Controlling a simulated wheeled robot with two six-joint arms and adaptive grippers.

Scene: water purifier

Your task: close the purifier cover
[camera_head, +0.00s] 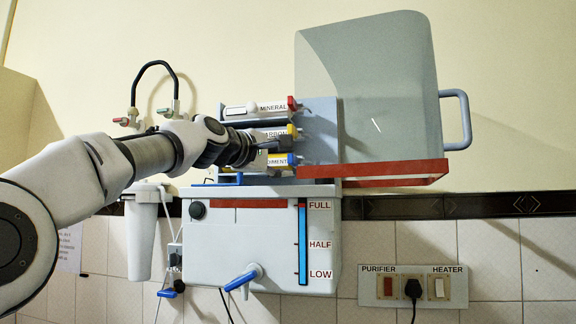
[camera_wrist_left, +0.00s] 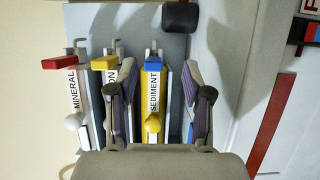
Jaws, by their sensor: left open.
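The purifier cover (camera_head: 375,95) is a see-through grey box swung open to the right of the purifier body (camera_head: 240,255). It has a grey handle (camera_head: 463,118) on its right side and a red lower edge. The mineral filter (camera_head: 258,108), carbon filter (camera_head: 276,131) and sediment filter (camera_head: 277,161) lie stacked in the open upper part. My left gripper (camera_head: 279,148) is in front of the filters, left of the cover. In the left wrist view my left gripper (camera_wrist_left: 158,78) is open, its fingers on either side of the yellow-ended sediment filter (camera_wrist_left: 151,92). Contact cannot be told.
A blue-handled tap (camera_head: 242,280) sticks out of the body's front. A black hose (camera_head: 155,68) arches at upper left, above a white cylinder (camera_head: 142,240). A switch panel (camera_head: 412,286) is on the wall at lower right. Space right of the cover is clear.

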